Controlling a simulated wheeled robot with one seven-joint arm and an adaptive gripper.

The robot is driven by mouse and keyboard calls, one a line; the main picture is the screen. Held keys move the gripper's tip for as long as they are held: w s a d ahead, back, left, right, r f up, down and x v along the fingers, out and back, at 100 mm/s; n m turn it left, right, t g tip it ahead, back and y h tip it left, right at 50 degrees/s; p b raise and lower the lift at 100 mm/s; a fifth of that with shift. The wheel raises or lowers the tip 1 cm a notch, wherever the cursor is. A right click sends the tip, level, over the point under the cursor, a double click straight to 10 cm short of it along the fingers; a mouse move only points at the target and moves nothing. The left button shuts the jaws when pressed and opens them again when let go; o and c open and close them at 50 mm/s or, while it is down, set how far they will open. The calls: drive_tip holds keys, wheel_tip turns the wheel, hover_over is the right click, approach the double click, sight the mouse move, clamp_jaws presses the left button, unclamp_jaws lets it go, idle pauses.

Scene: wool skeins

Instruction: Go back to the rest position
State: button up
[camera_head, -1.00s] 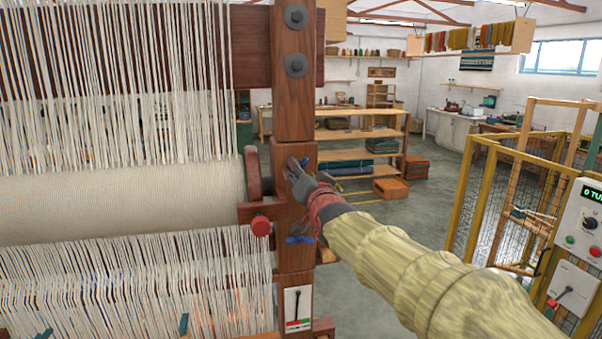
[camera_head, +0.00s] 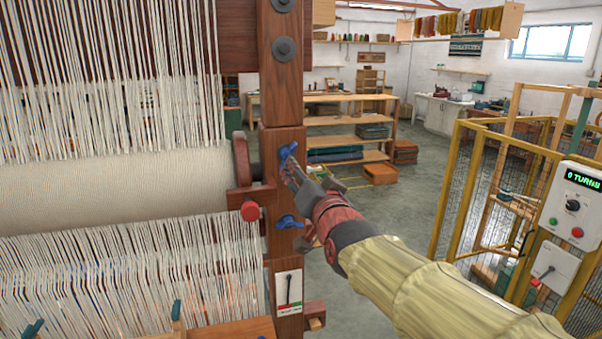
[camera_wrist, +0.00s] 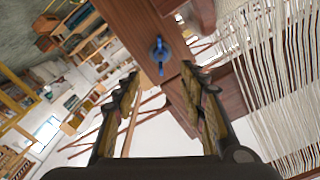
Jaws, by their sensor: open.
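My gripper (camera_head: 297,178) is in front of the loom's wooden post (camera_head: 284,140) in the head view, at the end of my sleeved arm. In the wrist view my gripper (camera_wrist: 165,95) has its two fingers spread wide with nothing between them. A blue wing knob (camera_wrist: 159,54) on the post shows beyond the fingertips, apart from them. In the head view the upper blue knob (camera_head: 287,153) is just above the fingertips, and a lower blue knob (camera_head: 288,221) sits below on the same post.
The loom's warp threads (camera_head: 110,80) and cloth roll (camera_head: 100,190) fill the left. A red-ended peg (camera_head: 250,211) juts from the post. At right stand a yellow mesh cage (camera_head: 447,190) and a control box (camera_head: 573,205). Open floor (camera_head: 420,200) lies between, with shelves (camera_head: 345,140) behind.

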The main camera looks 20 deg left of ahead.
drive_tip(key=s+d+f+n+g+h, duration=0.25)
drive_tip(key=s+d+f, duration=0.2)
drive_tip(key=f, duration=0.55)
drive_tip(key=s+d+f+n+g+h, duration=0.1)
drive_tip(key=s+d+f+g+h, duration=0.25)
drive_tip(key=f, duration=0.55)
drive_tip(key=s+d+f+m+g+h, duration=0.1)
drive_tip(key=s+d+f, duration=0.3)
drive_tip(key=s+d, duration=0.7)
drive_tip(key=s+d+f+m+g+h, duration=0.2)
drive_tip(key=s+d+f, duration=0.2)
drive_tip(key=s+d, duration=0.8)
drive_tip(key=d, duration=0.6)
drive_tip(key=shift+s+m+g+h, duration=0.25)
drive_tip(key=shift+m+g+h, duration=0.05)
drive_tip(key=shift+m, duration=0.05)
